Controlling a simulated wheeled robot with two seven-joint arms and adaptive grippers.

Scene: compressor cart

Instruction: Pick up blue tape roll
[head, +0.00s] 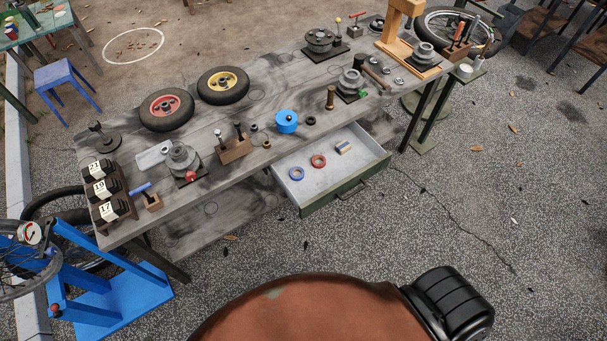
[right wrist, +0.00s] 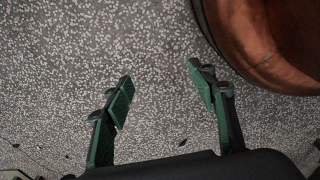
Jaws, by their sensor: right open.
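The blue tape roll (head: 296,173) lies flat in the open drawer (head: 292,196) of the workbench, near the drawer's left side, in the head view. A red tape roll (head: 319,161) and a tan and blue roll (head: 343,148) lie to its right in the same drawer. My right gripper (right wrist: 158,88) shows in the right wrist view, open and empty above the speckled ground, away from the drawer. The tape roll does not show in that view. My left gripper is in neither view.
The grey workbench (head: 285,78) carries wheels, a blue round part (head: 287,121), metal parts and tools. The open drawer juts out from its front. A blue stand (head: 115,300) is at lower left. The ground in front of the bench is mostly clear.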

